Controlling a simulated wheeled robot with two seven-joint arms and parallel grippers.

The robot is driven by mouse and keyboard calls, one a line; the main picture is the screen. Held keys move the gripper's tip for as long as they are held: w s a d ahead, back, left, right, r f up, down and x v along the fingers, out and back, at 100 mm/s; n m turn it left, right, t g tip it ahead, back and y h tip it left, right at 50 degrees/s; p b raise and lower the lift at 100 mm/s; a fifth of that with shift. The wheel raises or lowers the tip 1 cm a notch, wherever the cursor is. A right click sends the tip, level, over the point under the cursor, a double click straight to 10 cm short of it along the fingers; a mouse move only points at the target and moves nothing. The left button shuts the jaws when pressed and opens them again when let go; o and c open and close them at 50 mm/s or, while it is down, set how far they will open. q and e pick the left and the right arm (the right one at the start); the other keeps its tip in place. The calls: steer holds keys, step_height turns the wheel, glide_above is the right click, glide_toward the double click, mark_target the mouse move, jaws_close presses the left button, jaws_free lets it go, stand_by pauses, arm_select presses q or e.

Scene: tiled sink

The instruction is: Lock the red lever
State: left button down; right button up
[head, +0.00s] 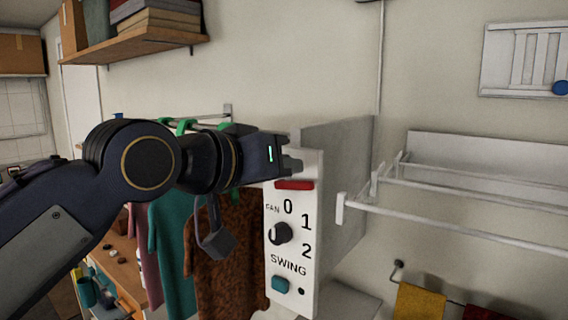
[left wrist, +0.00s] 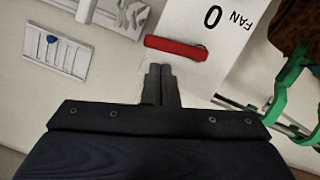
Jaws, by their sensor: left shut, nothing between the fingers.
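The red lever (head: 294,185) lies flat across the top of the white front panel of a box (head: 307,260) in the head view. In the left wrist view the red lever (left wrist: 176,48) is a red bar just beyond my fingertips, beside the word FAN and the 0. My left gripper (head: 291,163) is shut and empty, close to the panel's top edge, just above the lever in the head view. Its fingers (left wrist: 160,70) are together in the left wrist view. I cannot tell whether they touch the lever. My right gripper is not in view.
The panel also has a black-and-white knob (head: 280,233) and a teal button (head: 280,284). Clothes (head: 230,250) hang to the left, on green hangers. A white rack (head: 460,195) juts out at right. A shelf (head: 135,45) is above at left.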

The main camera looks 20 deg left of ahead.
arm_select(q)
steer(key=shift+w+a+r+p, duration=0.1)
steer(key=shift+r+p, duration=0.4)
steer(key=s+a+r, duration=0.4)
steer(key=s+r, duration=0.1)
steer(key=s, duration=0.4)
steer(key=shift+r, duration=0.15)
steer(key=s+a+f+n+g+y, duration=0.1)
steer(key=f+g, duration=0.1)
steer(key=f, duration=0.9)
steer(key=s+a+f+g+y, duration=0.1)
steer(key=s+a+f+g, duration=0.1)
steer(key=f, duration=1)
steer(key=s+a+f+n+g+y, duration=0.1)
steer(key=f+g, duration=0.1)
steer(key=f, duration=0.9)
steer(key=s+f+g, duration=0.1)
steer(key=s+f, duration=0.2)
steer(key=f, duration=0.2)
steer(key=s+d+f+g, duration=0.1)
steer(key=s+f, duration=0.2)
steer(key=f, duration=0.3)
steer(key=shift+s+f+n, duration=0.2)
steer(key=shift+s+n, duration=0.05)
steer(key=shift+n, duration=0.15)
